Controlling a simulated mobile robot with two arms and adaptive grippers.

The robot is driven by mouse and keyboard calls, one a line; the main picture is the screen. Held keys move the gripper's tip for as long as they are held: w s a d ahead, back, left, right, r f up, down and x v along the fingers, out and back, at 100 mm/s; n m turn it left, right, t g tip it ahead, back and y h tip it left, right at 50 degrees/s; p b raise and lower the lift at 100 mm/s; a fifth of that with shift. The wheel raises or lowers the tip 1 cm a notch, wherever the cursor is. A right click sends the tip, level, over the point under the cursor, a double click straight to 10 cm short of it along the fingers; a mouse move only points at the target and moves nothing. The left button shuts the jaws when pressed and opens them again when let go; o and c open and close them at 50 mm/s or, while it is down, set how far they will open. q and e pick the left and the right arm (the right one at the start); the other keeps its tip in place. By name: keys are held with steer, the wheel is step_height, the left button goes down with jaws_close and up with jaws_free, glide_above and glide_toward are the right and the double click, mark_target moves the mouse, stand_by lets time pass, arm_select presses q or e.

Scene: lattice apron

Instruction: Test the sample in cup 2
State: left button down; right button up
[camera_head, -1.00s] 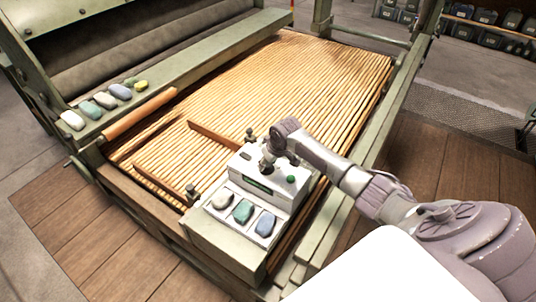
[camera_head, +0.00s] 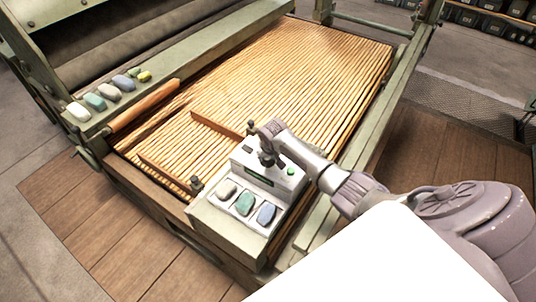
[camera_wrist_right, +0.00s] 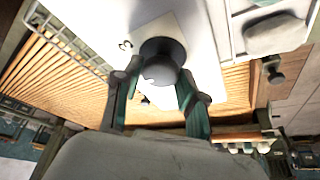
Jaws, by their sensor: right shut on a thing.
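A white tester box (camera_head: 262,172) with a dark label strip and a green round lamp or button (camera_head: 291,171) stands on the apron's front corner. Before it, a white tray holds three samples in a row: cream (camera_head: 226,188), green in the middle (camera_head: 244,203) and blue (camera_head: 266,214). No cup numbers are readable. My right gripper (camera_head: 268,158) is at the top of the box. In the right wrist view its fingers (camera_wrist_right: 160,88) are shut on a dark round knob-like piece (camera_wrist_right: 162,60) against the white surface. My left gripper is out of view.
The slatted wooden apron (camera_head: 290,75) spreads behind the box, with a brown bar (camera_head: 215,124) across it. Several coloured stones (camera_head: 95,101) lie on the left ledge beside an orange-brown roller (camera_head: 145,105). A green frame rail (camera_head: 385,100) bounds the right side.

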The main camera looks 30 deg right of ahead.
steer(key=o, duration=1.1)
steer(key=v, duration=1.2)
steer(key=shift+s, duration=0.1)
